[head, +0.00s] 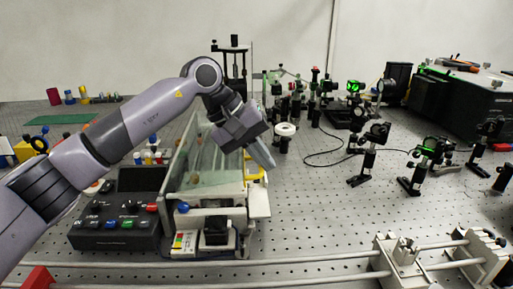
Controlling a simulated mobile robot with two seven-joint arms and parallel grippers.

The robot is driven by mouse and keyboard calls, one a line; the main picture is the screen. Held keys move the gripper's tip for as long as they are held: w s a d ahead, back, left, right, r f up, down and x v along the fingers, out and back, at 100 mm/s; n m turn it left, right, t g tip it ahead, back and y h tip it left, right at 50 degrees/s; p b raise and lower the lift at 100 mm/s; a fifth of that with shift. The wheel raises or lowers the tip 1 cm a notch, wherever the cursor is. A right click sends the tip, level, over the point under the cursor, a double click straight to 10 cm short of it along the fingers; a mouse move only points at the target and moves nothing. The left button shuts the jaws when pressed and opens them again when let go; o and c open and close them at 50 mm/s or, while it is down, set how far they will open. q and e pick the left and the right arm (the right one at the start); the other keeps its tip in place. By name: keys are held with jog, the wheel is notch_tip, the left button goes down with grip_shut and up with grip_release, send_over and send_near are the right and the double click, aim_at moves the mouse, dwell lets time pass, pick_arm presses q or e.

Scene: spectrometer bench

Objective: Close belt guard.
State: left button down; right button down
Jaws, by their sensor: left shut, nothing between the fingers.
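The belt guard (184,152) looks like a clear greenish panel on the pale bench machine (231,208) left of centre. It stands tilted up over the machine's left side. My left gripper (270,163) is shut and empty, pointing down and right above the machine's right side. It is to the right of the panel, and I cannot tell whether it touches anything. My right gripper is not in view.
A black control box (118,217) with coloured buttons stands left of the machine. Optical mounts (370,150) fill the back and right. A black instrument box (465,105) is at far right. Metal rails (300,257) run along the front.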

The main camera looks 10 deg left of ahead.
pick_arm(q)
jog(key=shift+d+f+b, duration=0.15)
jog(key=shift+f+b, duration=0.2)
jog(key=shift+f, duration=0.65)
jog(key=shift+d+f, duration=0.1)
